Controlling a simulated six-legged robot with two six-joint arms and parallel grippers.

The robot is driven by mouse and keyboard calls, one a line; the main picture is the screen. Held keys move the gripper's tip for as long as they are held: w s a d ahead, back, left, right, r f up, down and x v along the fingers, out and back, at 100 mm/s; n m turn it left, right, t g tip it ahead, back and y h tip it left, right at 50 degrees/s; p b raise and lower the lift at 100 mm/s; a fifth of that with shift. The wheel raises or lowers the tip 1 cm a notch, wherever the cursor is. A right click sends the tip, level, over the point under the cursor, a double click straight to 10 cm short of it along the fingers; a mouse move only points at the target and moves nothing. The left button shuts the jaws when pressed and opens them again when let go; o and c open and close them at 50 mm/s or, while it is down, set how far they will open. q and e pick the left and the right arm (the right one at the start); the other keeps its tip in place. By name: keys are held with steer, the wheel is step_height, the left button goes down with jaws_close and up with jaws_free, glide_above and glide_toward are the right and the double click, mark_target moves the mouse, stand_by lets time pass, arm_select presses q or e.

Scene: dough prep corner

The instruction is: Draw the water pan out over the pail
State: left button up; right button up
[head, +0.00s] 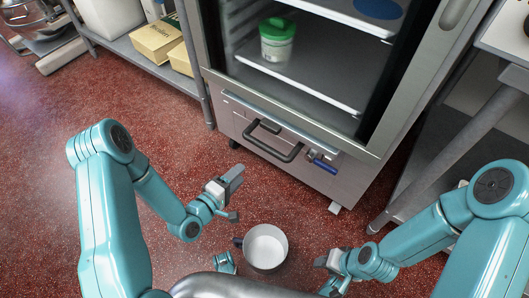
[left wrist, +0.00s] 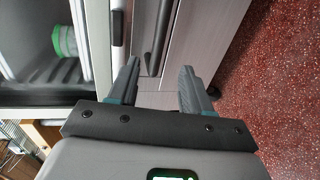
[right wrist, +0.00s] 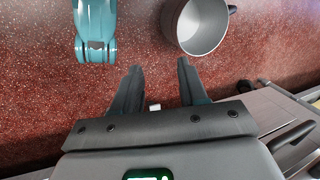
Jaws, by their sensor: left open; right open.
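The steel cabinet has a low front panel with a black bar handle (head: 272,140), which I take to be the water pan's front (head: 240,128); it looks closed. The handle also shows in the left wrist view (left wrist: 160,38). The pail (head: 265,247), pale inside with a dark handle at its left, stands upright on the floor in front of the cabinet. It also shows in the right wrist view (right wrist: 197,28). My left gripper (head: 234,197) is open and empty, short of the black handle. My right gripper (head: 324,274) is open and empty, just right of the pail.
Above the panel, a green-lidded tub (head: 277,42) sits on a shelf behind the cabinet's door frame. A blue lever (head: 322,166) is at the panel's right. A shelf with yellow boxes (head: 157,42) stands left, a metal table (head: 450,150) right. Red floor at left is clear.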

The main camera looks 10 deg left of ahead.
mark_target(265, 150)
arm_select(q)
steer(key=b+x, duration=0.4)
steer(key=x, duration=1)
steer(key=shift+w+d+f, duration=0.1)
steer(key=shift+w+f, duration=0.05)
steer(key=shift+w, duration=0.2)
steer(key=shift+w+d, duration=0.25)
steer(key=shift+w, duration=0.45)
jaws_close()
